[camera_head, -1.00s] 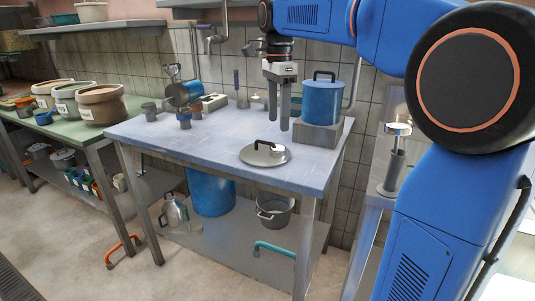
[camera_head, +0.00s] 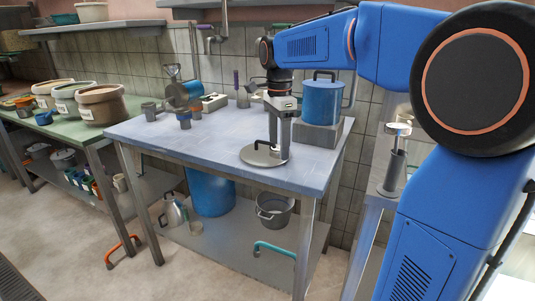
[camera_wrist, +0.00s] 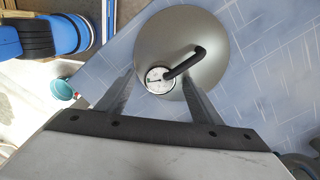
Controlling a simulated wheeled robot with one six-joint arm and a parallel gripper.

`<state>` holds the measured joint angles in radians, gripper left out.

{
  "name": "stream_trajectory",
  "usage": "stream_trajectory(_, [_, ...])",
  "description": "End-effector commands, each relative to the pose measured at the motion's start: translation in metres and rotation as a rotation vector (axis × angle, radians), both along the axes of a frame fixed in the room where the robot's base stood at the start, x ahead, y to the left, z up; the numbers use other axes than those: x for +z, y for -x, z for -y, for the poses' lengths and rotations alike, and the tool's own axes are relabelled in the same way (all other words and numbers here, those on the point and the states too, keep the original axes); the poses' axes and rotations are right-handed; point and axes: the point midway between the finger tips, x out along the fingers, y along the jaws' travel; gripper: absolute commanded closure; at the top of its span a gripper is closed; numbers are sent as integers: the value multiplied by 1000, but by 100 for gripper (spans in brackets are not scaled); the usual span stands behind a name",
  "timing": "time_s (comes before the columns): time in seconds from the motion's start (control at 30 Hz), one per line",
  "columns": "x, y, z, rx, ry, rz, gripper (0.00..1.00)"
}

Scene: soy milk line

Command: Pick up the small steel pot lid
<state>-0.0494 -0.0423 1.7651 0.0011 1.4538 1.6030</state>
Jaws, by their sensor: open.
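The small steel pot lid (camera_head: 258,156) lies flat on the blue-grey steel table (camera_head: 190,145), near its front right part. In the wrist view the lid (camera_wrist: 215,45) is a round grey disc with a black bar handle (camera_wrist: 185,64) and a round white dial (camera_wrist: 159,80). My gripper (camera_head: 279,156) points down at the lid. In the wrist view the fingers of my gripper (camera_wrist: 158,82) are apart, one on each side of the dial and the handle's near end. I cannot tell whether they touch anything. The fingers partly hide the lid in the head view.
A blue pot (camera_head: 321,102) with a black handle stands on a grey block (camera_head: 318,137) behind the lid. A grinder-like blue and grey device (camera_head: 182,95) and small cups stand at the back left. The table's front left is clear. A steel pot (camera_head: 274,211) sits below.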

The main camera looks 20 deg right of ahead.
Motion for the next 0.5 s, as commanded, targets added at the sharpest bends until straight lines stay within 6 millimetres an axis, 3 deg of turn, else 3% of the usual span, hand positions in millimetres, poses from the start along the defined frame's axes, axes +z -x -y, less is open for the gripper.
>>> stream_trajectory(0.07, [0,0,0,0,0,0,40])
stream_trajectory(0.1, [0,0,0,0,0,0,45])
stream_trajectory(0.27, [0,0,0,0,0,0,83])
stream_trajectory(0.5, [0,0,0,0,0,0,86])
